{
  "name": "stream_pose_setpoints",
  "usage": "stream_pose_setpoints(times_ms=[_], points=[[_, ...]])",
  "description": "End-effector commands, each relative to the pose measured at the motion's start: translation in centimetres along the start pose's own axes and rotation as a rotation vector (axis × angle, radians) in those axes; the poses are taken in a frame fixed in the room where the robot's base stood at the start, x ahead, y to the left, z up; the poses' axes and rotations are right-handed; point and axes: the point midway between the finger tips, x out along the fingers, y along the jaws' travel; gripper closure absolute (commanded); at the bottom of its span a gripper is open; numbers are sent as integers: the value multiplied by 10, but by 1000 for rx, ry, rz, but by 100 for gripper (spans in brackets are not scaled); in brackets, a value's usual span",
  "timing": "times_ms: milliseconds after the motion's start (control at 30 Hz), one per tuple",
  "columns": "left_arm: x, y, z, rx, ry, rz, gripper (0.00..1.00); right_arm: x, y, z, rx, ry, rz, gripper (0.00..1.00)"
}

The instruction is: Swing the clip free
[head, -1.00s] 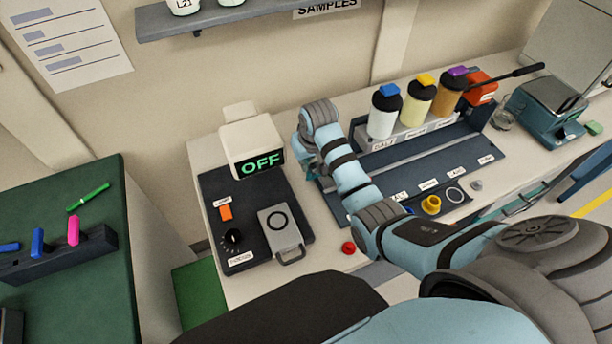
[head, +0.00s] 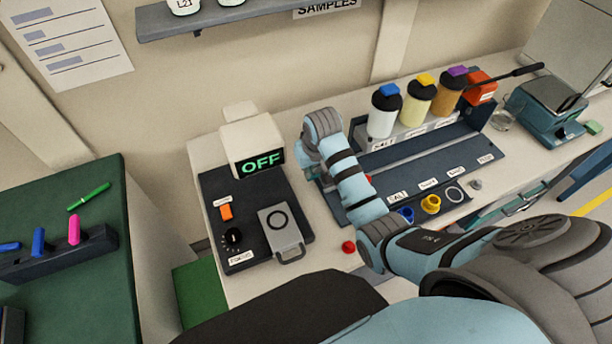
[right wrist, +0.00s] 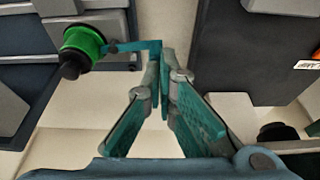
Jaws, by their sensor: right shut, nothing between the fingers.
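A thin teal bar, which looks like the clip (right wrist: 132,46), runs from a green-collared black knob (right wrist: 82,45) to the fingertips of my right gripper (right wrist: 160,65) in the right wrist view. My right gripper is shut with nothing between its fingers. Its tips are against or very close to the bar's bent end; I cannot tell if they touch. In the head view the right wrist hides the gripper and clip, at the left end of the dark blue bottle rack (head: 428,154). My left gripper is not in view.
A dark control panel (head: 240,262) with an OFF display (head: 262,162) stands left of my right arm. A red button (head: 348,246), blue ring (head: 406,214) and yellow ring (head: 431,204) are near the front.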

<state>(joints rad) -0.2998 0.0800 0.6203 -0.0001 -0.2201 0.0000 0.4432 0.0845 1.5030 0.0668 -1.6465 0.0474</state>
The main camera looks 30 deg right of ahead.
Motion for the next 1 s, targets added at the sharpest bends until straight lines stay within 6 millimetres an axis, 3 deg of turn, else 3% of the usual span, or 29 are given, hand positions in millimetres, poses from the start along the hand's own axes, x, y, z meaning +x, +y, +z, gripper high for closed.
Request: stream_pose_setpoints(times_ms=[1000], points=[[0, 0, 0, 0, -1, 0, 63, -4, 4, 14, 0, -1, 0, 100]])
